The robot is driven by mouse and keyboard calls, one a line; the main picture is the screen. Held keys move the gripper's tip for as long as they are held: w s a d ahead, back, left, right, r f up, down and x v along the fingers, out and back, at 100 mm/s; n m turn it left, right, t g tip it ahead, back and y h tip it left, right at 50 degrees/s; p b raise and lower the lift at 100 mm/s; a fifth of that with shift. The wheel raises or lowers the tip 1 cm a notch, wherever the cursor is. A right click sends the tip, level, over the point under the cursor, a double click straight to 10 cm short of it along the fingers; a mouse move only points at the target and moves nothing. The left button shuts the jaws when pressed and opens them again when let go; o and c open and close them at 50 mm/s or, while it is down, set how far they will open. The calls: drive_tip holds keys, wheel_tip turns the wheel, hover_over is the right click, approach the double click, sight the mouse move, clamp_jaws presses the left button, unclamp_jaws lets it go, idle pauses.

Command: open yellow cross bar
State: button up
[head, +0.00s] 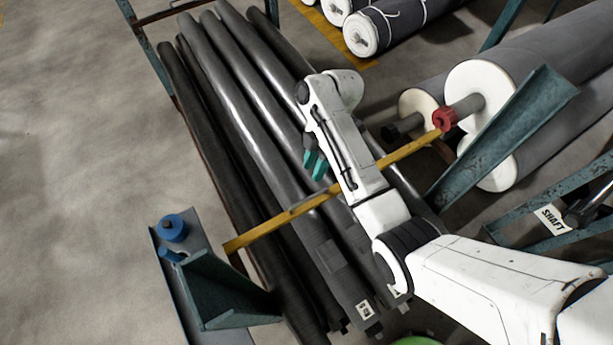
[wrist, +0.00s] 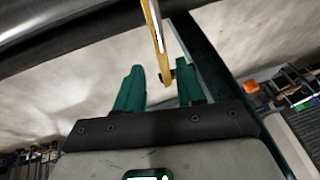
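The yellow cross bar (head: 275,224) runs slantwise across the dark rolls in the head view, from the lower left up to the right near a red collar. My arm covers part of it. My gripper (head: 314,164) has teal fingers and shows above the rolls, a little farther up the picture than the bar. In the wrist view my gripper (wrist: 160,80) is open, its two fingers apart. The yellow bar (wrist: 154,28) comes down from the top there, and its end shows in the gap between the fingers. I cannot tell how far beyond the fingers it lies; no grip shows.
Long dark rolls (head: 235,100) lie in a rack under the bar. A teal post (head: 505,135) and a large grey roll with white ends (head: 483,82) stand at the right. A teal bracket with a blue knob (head: 172,227) is at the lower left. Open floor (head: 75,150) lies left.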

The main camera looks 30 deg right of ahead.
sight(303, 201)
drive_tip(key=b+x, duration=0.2)
drive_tip(key=x, duration=0.9)
drive_tip(key=shift+d, duration=0.1)
idle(0.4)
clamp_jaws()
idle(0.5)
